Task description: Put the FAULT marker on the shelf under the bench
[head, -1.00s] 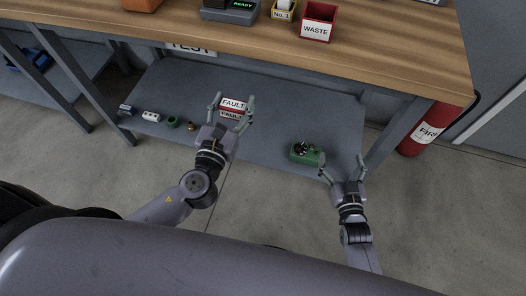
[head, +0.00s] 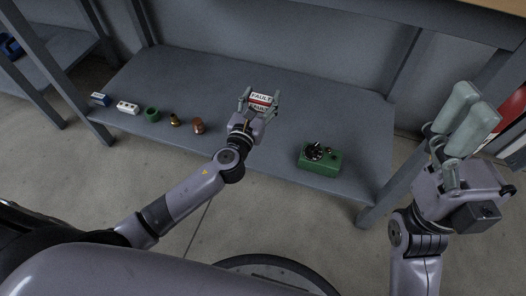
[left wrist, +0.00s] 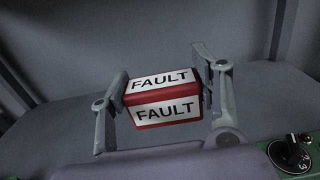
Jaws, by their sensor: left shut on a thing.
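The FAULT marker (head: 261,101) is a small red block with white FAULT labels. My left gripper (head: 260,103) is shut on it, one finger on each side, over the shelf under the bench (head: 230,80). In the left wrist view the marker (left wrist: 165,100) sits level between the fingers (left wrist: 165,95). I cannot tell whether its underside touches the shelf. My right gripper (head: 462,125) is empty, raised at the right near the bench leg; its two pads look close together, but I cannot tell whether they meet.
Along the shelf's front left stand a blue-and-white block (head: 100,99), a white block (head: 128,107), a green ring (head: 152,114), a brass piece (head: 175,120) and a brown piece (head: 198,125). A green box with a dial (head: 320,160) stands at the right. The shelf's back middle is bare.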

